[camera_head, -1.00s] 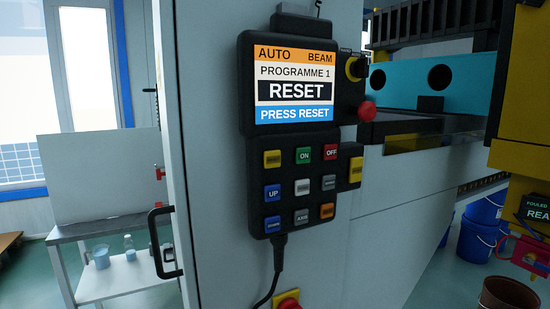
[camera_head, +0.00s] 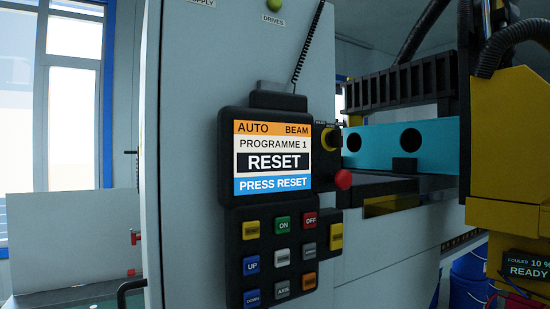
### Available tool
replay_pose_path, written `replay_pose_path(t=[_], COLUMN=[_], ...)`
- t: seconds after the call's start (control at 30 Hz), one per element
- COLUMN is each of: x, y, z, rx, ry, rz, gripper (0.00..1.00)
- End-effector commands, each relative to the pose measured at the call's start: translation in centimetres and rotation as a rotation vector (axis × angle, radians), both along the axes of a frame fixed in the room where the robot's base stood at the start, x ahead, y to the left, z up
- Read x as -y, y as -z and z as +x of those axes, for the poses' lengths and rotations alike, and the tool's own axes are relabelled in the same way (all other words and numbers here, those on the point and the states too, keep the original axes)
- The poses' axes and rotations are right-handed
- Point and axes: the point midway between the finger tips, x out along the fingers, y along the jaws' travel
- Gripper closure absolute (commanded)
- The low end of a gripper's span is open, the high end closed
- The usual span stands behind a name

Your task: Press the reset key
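A black control pendant (camera_head: 266,107) is fixed to a light grey cabinet panel. Its screen (camera_head: 272,198) reads AUTO, BEAM, PROGRAMME 1, RESET and PRESS RESET. Below it is a keypad with a green ON key (camera_head: 282,225), a red OFF key (camera_head: 310,220), a blue UP key (camera_head: 251,265) and a grey AXIS key (camera_head: 282,290). A yellow key (camera_head: 251,230), an orange key (camera_head: 310,281) and a larger yellow key (camera_head: 336,237) on a side tab have labels too small to read, so I cannot tell which is reset. My gripper is not in view.
A red mushroom button (camera_head: 343,180) and a yellow-black rotary switch (camera_head: 330,139) stick out right of the screen. A teal beam (camera_head: 430,148) and yellow machine housing (camera_head: 510,140) stand further right.

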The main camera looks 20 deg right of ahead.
Motion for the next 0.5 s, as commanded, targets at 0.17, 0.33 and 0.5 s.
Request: replay_pose_path(t=[0.17, 0.33, 0.5], x=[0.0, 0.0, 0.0], y=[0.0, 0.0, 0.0], z=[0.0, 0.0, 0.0], rx=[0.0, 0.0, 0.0], ry=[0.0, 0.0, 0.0], rz=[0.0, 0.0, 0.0], gripper=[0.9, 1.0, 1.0])
